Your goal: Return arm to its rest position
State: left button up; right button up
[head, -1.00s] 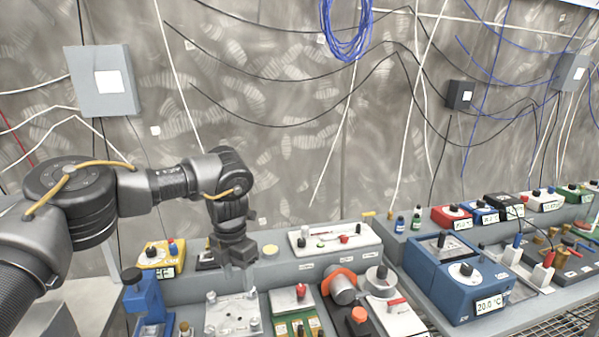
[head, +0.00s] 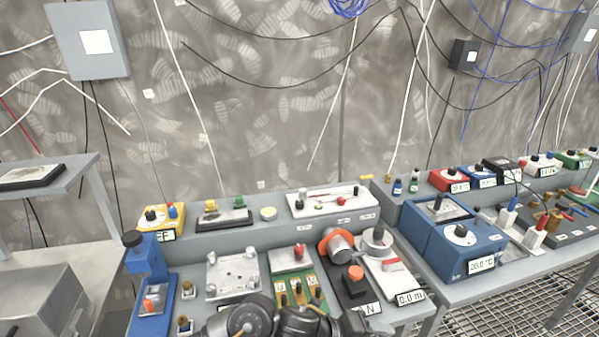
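One of my arms (head: 265,318) shows only as dark, rounded joints at the bottom edge of the head view, in front of the near edge of the grey bench. Its gripper is out of the picture. No other arm shows, and neither gripper can be seen. Nothing is seen held.
The grey bench (head: 225,290) carries a blue press-like device (head: 148,270), a silver plate (head: 232,273), a green board (head: 297,292) and a yellow box (head: 163,220). A blue box reading 20.0 °C (head: 462,250) stands on the right bench. A metal shelf (head: 40,180) is at left.

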pick_arm(q)
jog(key=s+a+f+n+t+y, duration=0.1)
jog(key=a+f+n+t+y, duration=0.2)
jog(key=a+n, duration=0.7)
jog(key=s+a+f+n+t+y, duration=0.1)
jog(key=a+f+n+t+y, duration=0.2)
jog(key=a+n, duration=0.75)
jog(key=s+a+f+n+g+y, duration=0.3)
jog(key=s+a+n, duration=0.3)
jog(key=s+a, duration=0.35)
jog(key=s+a+f+n+g+y, duration=0.25)
jog(key=s+a+f+n, duration=0.2)
jog(key=s+a, duration=0.5)
notch_tip(320, 180, down, 29)
jog(key=b, duration=0.5)
jog(key=s+a+f+g+b, duration=0.1)
jog(key=s+f+b, duration=0.1)
jog(key=s+f, duration=0.6)
jog(key=s+a+f+g+b, duration=0.1)
jog(key=s+a+f+b, duration=0.1)
jog(key=s+f, duration=0.6)
notch_tip(320, 180, down, 6)
jog(key=shift+s+a+f+b, duration=0.1)
jog(key=shift+s+a+b, duration=0.15)
jog(key=shift+b, duration=0.25)
